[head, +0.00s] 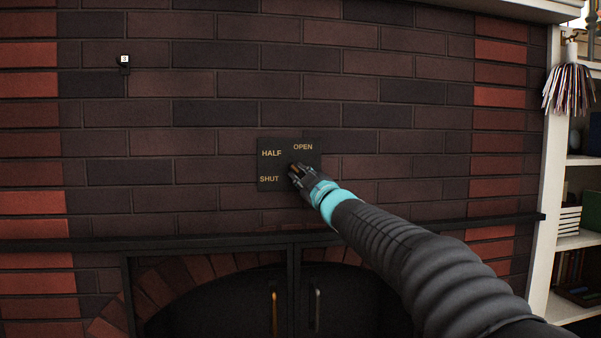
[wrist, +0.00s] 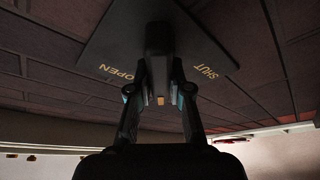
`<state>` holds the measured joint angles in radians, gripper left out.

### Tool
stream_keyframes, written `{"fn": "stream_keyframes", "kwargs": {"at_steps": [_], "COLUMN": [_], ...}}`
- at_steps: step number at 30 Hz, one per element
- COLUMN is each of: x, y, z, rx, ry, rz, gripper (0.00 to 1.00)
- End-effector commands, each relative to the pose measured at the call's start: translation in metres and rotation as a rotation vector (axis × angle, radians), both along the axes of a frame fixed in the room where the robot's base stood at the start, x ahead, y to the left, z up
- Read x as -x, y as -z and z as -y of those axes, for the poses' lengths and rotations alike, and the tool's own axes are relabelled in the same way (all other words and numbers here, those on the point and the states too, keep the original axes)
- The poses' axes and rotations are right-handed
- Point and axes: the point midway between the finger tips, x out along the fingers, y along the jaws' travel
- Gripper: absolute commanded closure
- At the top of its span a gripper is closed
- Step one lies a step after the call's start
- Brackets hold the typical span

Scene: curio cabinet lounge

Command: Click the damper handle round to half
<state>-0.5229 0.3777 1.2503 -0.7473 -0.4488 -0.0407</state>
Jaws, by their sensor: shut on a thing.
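The damper plate (head: 268,184) is a dark square on the brick wall, lettered OPEN at upper right, HALF at upper left and SHUT at lower left. My gripper (head: 296,172) reaches it from the lower right and covers the plate's lower right part. In the wrist view my gripper (wrist: 160,82) is shut on the dark damper handle (wrist: 159,40), which has a small yellowish mark near its lower end. OPEN lies left of the handle there and SHUT right; HALF is not visible there. Which mark the handle points to, I cannot tell.
A black fireplace surround (head: 200,242) with two door handles lies below the plate. A small black hook with a white tag marked 3 (head: 124,59) is on the wall at upper left. A white bookcase (head: 543,250) with a hanging tassel (head: 569,88) stands at right.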

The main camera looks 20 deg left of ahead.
Motion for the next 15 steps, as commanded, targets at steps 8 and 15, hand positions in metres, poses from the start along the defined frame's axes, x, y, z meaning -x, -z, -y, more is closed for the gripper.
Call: {"fn": "stream_keyframes", "kwargs": {"at_steps": [8, 15], "x": [0.0002, 0.0021], "y": [-0.0015, -0.0008], "z": [0.0, -0.0008], "rx": [-0.002, -0.002], "ry": [0.0, -0.002], "rz": [0.001, 0.0], "gripper": [0.56, 0.56]}}
